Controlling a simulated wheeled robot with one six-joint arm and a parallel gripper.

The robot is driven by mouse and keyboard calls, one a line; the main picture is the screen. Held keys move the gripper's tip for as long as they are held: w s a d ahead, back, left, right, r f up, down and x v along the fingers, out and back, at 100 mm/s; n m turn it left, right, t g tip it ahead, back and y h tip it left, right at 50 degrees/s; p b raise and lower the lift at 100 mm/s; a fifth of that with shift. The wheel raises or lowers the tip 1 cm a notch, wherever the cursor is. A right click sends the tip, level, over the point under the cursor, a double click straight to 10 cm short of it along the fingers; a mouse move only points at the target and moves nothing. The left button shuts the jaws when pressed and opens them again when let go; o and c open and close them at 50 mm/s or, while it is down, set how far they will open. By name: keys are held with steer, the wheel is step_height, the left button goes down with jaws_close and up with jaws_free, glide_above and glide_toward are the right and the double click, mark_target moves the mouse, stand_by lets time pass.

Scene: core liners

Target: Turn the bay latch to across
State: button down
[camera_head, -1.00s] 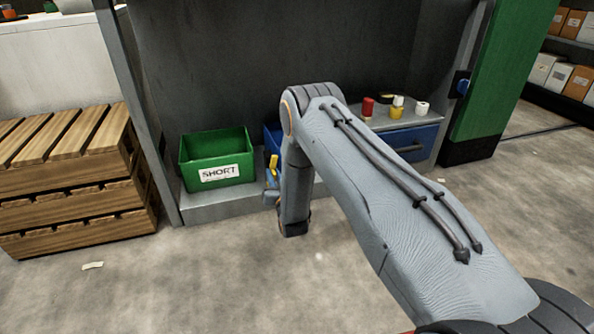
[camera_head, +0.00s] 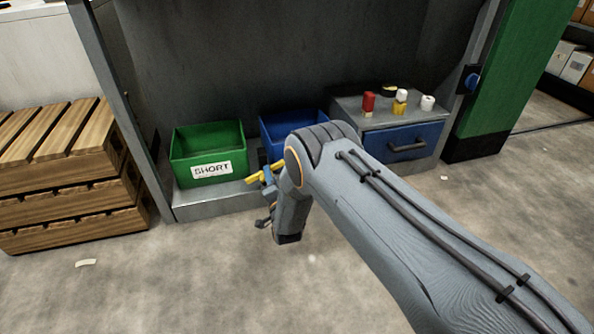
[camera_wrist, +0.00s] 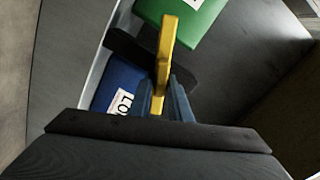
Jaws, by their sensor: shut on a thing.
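The yellow bar of the bay latch (camera_head: 259,175) stands in front of the gap between a green bin and a blue bin. In the head view it lies nearly sideways, its right end a little higher. My gripper (camera_head: 269,184) is at the bar, partly hidden by my own wrist. In the wrist view the blue fingers of my gripper (camera_wrist: 164,102) are shut on the yellow latch bar (camera_wrist: 166,48), which sticks out beyond them. A black part shows behind the bar; I cannot tell how they join.
The green bin (camera_head: 208,178) is marked SHORT. The blue bin (camera_head: 290,125) is partly behind my arm. A blue drawer unit (camera_head: 432,135) carries small red, yellow and white items. Wooden crates (camera_head: 60,185) stand at left.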

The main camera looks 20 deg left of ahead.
steer(key=shift+s+d+f+m, duration=0.1)
steer(key=shift+f+m, duration=0.1)
steer(key=shift+m, duration=0.6)
steer(key=shift+f+m+p, duration=0.15)
steer(key=shift+m+p, duration=0.4)
steer(key=shift+m, duration=0.85)
steer(key=c, duration=1.8)
jaws_free()
steer(key=shift+o, duration=0.2)
steer(key=p+v, duration=0.3)
steer(key=v, duration=0.4)
steer(key=shift+d+p, duration=0.2)
steer(key=shift+p, duration=0.1)
steer(key=shift+s, duration=0.1)
